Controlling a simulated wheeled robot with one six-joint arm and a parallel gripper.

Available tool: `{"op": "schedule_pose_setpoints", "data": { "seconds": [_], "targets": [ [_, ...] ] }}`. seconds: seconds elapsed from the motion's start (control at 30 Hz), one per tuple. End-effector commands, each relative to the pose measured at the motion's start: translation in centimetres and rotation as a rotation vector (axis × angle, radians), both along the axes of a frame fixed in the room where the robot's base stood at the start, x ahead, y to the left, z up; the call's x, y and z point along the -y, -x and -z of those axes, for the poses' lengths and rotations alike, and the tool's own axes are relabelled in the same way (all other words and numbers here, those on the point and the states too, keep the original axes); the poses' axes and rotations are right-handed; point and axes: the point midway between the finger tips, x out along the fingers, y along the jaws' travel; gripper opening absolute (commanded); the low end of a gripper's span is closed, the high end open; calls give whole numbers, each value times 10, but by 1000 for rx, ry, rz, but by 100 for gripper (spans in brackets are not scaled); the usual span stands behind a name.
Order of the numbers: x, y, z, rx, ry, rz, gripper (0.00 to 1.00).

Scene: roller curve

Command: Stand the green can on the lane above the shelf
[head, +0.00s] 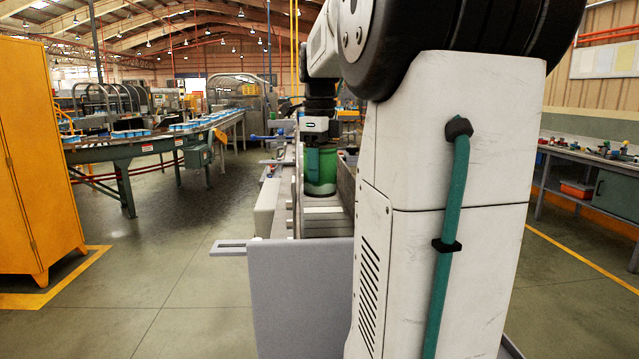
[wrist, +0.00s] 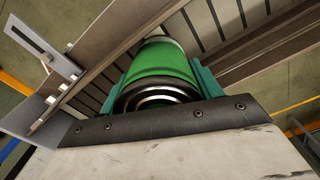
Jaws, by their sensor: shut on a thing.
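The green can (wrist: 158,62) sits between the two teal fingers of my gripper (wrist: 160,88) in the wrist view, with its metal end towards the camera. In the head view the green can (head: 324,172) looks upright, partly covered by a teal finger of my gripper (head: 313,160). My gripper is shut on it. The lane (head: 325,222) of grey slats or rollers lies below and in front of the can. I cannot tell whether the can's base touches the lane. The lane's rollers (wrist: 208,22) also show behind the can in the wrist view. I cannot make out the shelf.
A grey panel (head: 300,295) closes the near end of the lane, with a slotted bracket (head: 230,247) sticking out left. Rails flank the lane. A yellow cabinet (head: 35,160) stands left, a green conveyor (head: 120,150) behind, a workbench (head: 590,170) right. Floor at left is clear.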

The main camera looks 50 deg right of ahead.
Motion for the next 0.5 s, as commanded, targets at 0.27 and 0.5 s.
{"op": "schedule_pose_setpoints", "data": {
  "seconds": [0.27, 0.5],
  "targets": [
    [-1, 1, 36, -3, -2, 0, 34],
    [0, 0, 41, 0, 0, 0, 34]
  ]
}}
